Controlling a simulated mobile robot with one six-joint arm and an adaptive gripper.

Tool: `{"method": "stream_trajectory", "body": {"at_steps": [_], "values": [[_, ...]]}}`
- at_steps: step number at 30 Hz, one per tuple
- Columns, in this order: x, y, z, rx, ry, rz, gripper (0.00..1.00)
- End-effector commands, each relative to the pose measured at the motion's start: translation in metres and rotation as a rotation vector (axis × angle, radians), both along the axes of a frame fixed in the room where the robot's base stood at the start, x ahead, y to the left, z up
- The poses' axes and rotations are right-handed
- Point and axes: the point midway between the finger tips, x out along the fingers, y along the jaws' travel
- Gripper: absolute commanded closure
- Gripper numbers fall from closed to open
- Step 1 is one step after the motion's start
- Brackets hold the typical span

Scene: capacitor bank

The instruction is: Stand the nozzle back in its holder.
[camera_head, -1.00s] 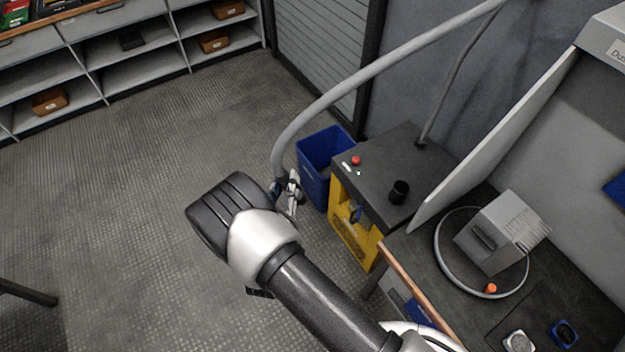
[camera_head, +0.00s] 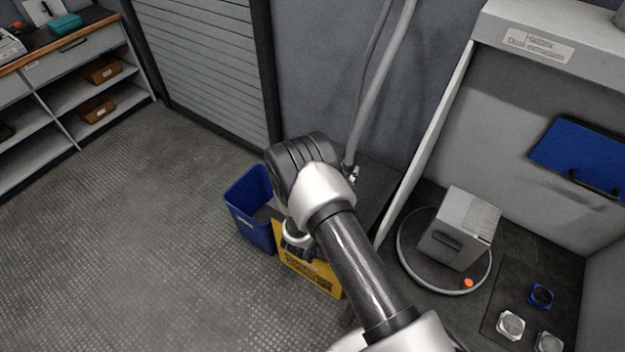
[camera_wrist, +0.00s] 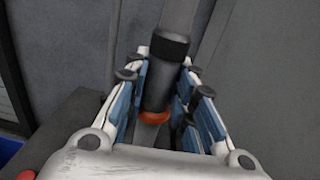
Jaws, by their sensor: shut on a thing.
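The nozzle (camera_wrist: 160,85) is a dark tube with a black collar and an orange ring, seen in the wrist view at the end of a grey hose (camera_head: 378,80). My gripper (camera_wrist: 166,88) is shut around it, with blue-padded fingers on both sides. In the head view only a small part of my gripper (camera_head: 353,176) shows beyond my wrist, above the dark-topped cabinet. The nozzle's lower end is hidden. The black cup-like holder, seen earlier on the cabinet top, is now hidden behind my arm in the head view and does not show in the wrist view.
The cabinet has a yellow front (camera_head: 312,277) and a dark top (camera_wrist: 62,118) with a red button (camera_wrist: 26,174). A blue bin (camera_head: 250,208) stands left of it. A bench with a grey box (camera_head: 460,228) and slanted hood panel is at right. Floor at left is clear.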

Motion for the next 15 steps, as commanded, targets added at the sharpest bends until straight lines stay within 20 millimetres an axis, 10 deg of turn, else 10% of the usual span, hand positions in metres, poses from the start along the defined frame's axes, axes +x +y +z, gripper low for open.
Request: {"method": "stream_trajectory", "body": {"at_steps": [15], "values": [[0.003,-0.022,-0.016,0.018,0.002,-0.040,1.00]]}}
